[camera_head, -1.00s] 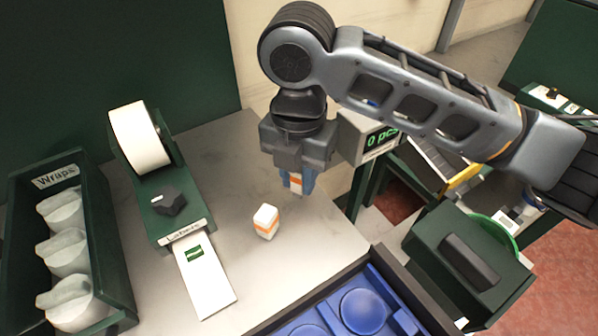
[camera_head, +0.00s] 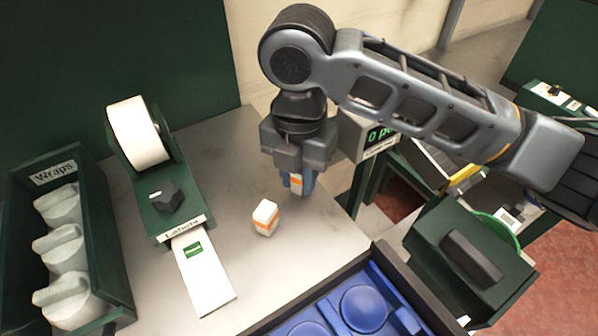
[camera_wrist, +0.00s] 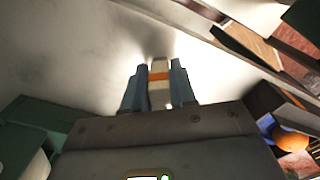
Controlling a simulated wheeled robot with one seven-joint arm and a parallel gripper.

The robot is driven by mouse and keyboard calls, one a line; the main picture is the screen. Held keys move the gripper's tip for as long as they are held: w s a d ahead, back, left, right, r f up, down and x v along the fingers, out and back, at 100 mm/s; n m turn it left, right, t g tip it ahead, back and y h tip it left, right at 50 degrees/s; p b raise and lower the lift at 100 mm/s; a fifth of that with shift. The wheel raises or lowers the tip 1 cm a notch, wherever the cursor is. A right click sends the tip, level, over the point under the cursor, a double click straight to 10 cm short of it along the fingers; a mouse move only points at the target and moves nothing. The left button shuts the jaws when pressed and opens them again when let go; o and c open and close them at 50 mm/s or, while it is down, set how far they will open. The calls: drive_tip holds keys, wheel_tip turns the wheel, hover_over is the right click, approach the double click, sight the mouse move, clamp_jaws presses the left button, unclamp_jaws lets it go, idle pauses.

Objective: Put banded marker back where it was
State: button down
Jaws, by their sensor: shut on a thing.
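My gripper (camera_head: 297,184) points down over the grey table. Its blue fingers are shut on a white marker with an orange band (camera_head: 296,180). The held marker also shows in the wrist view (camera_wrist: 159,80), between the two fingers. From the head view I cannot tell whether its lower end touches the table.
A label dispenser (camera_head: 165,205) with a white roll stands to the left, its label strip reaching forward. A green wraps bin (camera_head: 118,285) is at the far left. A dark-rimmed tray with blue cups (camera_head: 400,290) lies in front. A display (camera_head: 377,137) stands behind right.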

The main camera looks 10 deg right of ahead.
drive_tip(key=c, duration=0.8)
unclamp_jaws()
drive_tip(key=o, duration=0.4)
drive_tip(key=shift+c, duration=0.2)
drive_tip(key=shift+r+p, duration=3.25)
drive_tip(key=shift+r, duration=0.7)
